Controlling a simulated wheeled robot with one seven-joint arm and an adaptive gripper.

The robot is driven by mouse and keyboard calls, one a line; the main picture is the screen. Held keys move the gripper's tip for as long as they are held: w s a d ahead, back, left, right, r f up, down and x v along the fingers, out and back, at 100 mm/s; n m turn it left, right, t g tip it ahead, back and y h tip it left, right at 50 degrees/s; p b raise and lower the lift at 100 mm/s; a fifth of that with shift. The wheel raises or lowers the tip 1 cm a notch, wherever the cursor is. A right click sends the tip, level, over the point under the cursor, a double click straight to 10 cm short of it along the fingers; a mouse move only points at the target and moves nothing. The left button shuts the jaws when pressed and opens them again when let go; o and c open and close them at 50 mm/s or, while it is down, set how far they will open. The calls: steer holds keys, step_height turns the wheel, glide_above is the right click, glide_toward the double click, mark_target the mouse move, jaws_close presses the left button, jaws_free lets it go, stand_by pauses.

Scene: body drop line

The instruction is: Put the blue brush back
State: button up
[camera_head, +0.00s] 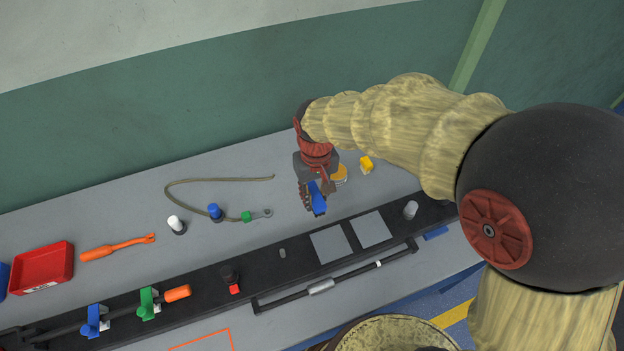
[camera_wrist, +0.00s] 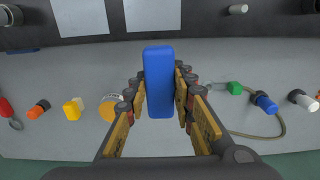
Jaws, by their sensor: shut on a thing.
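My gripper (camera_wrist: 160,103) is shut on a blue block-shaped brush (camera_wrist: 159,80), held between its two fingers in the wrist view. The brush (camera_head: 317,198) also shows in the head view, below my gripper, over the back part of the grey bench near the dark strip. Its underside is hidden. I cannot tell whether it is clear of the bench. Two light grey square pads (camera_head: 330,245) and (camera_head: 371,229) lie on the dark strip in front of the brush.
A round orange-topped item (camera_head: 340,174) and a yellow block (camera_head: 366,165) stand close to my gripper. A cable with a green connector (camera_head: 247,216), a blue-capped item (camera_head: 214,211) and a white-capped item (camera_head: 175,224) lie to the left. A red bin (camera_head: 42,268) is farther left.

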steer(key=w+a+f+b, duration=0.1)
steer(key=w+f, duration=0.2)
steer(key=w, duration=0.1)
steer(key=w+a+f, duration=0.2)
steer(key=w+f, duration=0.1)
steer(key=w, duration=0.1)
steer(key=w+a+f+b, duration=0.1)
steer(key=w+a+f, duration=0.1)
steer(key=w+f, duration=0.1)
steer(key=shift+w+f+b, duration=0.15)
steer(key=shift+w+b, duration=0.2)
steer(key=shift+w, duration=0.1)
steer(key=shift+w+f, duration=0.1)
steer(key=shift+f, duration=0.1)
step_height(320, 180, down, 3)
steer(key=shift+w+f+b, duration=0.15)
steer(key=shift+f+b, duration=0.05)
steer(key=shift+b, duration=0.45)
steer(key=shift+r, duration=0.1)
steer(key=o, duration=1.1)
